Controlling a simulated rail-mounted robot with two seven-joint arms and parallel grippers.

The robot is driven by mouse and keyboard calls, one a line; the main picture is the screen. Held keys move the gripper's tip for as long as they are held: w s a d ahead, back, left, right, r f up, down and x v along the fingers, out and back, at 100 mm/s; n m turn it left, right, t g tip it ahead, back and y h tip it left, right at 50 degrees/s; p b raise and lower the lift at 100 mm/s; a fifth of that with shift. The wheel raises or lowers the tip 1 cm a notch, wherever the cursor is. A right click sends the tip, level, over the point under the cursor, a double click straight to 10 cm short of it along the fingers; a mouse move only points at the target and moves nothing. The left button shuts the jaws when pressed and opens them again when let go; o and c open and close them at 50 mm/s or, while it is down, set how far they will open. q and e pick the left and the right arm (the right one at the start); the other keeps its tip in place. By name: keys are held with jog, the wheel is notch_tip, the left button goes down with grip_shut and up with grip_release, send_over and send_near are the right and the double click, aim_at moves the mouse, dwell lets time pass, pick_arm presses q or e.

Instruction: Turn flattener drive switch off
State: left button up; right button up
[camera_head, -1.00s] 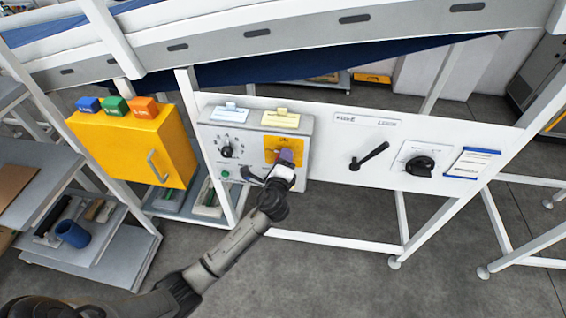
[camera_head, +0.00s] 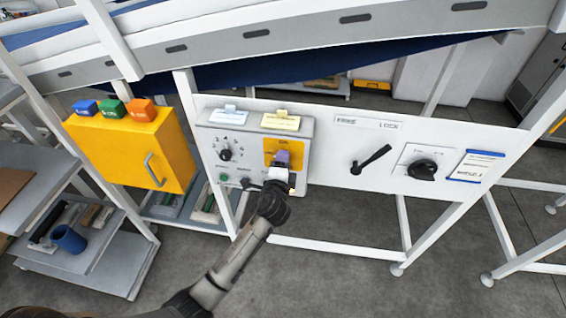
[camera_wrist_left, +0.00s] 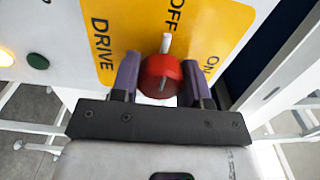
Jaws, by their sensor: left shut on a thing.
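The flattener drive switch is a round red knob (camera_wrist_left: 158,76) on a yellow plate (camera_wrist_left: 215,22), in the left wrist view. The plate reads DRIVE, OFF and ON. A white pointer at the knob's far side points up in this view, close to the word OFF. My left gripper (camera_wrist_left: 163,84) has its purple fingers on both sides of the knob and is shut on it. In the head view the left gripper (camera_head: 283,160) covers the knob, and part of the yellow plate (camera_head: 270,145) shows behind it. My right gripper is in neither view.
The grey control box (camera_head: 212,122) also carries a black dial (camera_head: 225,154) and a green button (camera_head: 224,177). A white panel to its right has a black lever (camera_head: 371,159) and a black rotary switch (camera_head: 421,169). A yellow cabinet (camera_head: 130,150) stands left.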

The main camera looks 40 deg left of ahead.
pick_arm(q)
jog(key=o, duration=0.9)
jog(key=shift+s, duration=0.1)
jog(key=shift+b+v, duration=0.4)
jog(key=shift+v, duration=6.45)
jog(key=shift+d, duration=0.1)
